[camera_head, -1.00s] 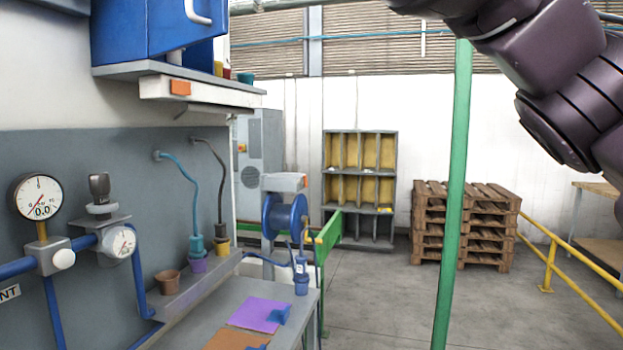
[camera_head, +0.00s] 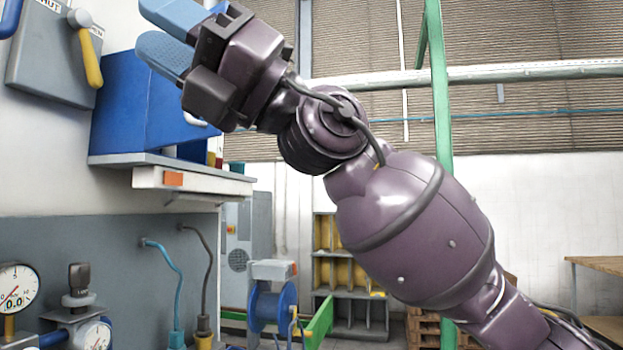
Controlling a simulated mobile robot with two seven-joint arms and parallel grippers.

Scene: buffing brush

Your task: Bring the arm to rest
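My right arm reaches in from the lower right and slants up to the upper left. My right gripper (camera_head: 166,34) is at the top left, in front of the blue cabinet in the picture. Its two blue finger pads stand apart with a narrow gap, and I see nothing held between them. The top of the upper finger is cut off by the picture's edge. My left gripper is not in view.
A blue cabinet (camera_head: 125,110) with a shelf (camera_head: 195,181) hangs on the left wall. Gauges (camera_head: 14,289), a grey box with a yellow lever (camera_head: 91,58), a hose reel (camera_head: 270,305), a green post (camera_head: 437,90) and a wooden table (camera_head: 600,265) stand around. Floor is mostly hidden.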

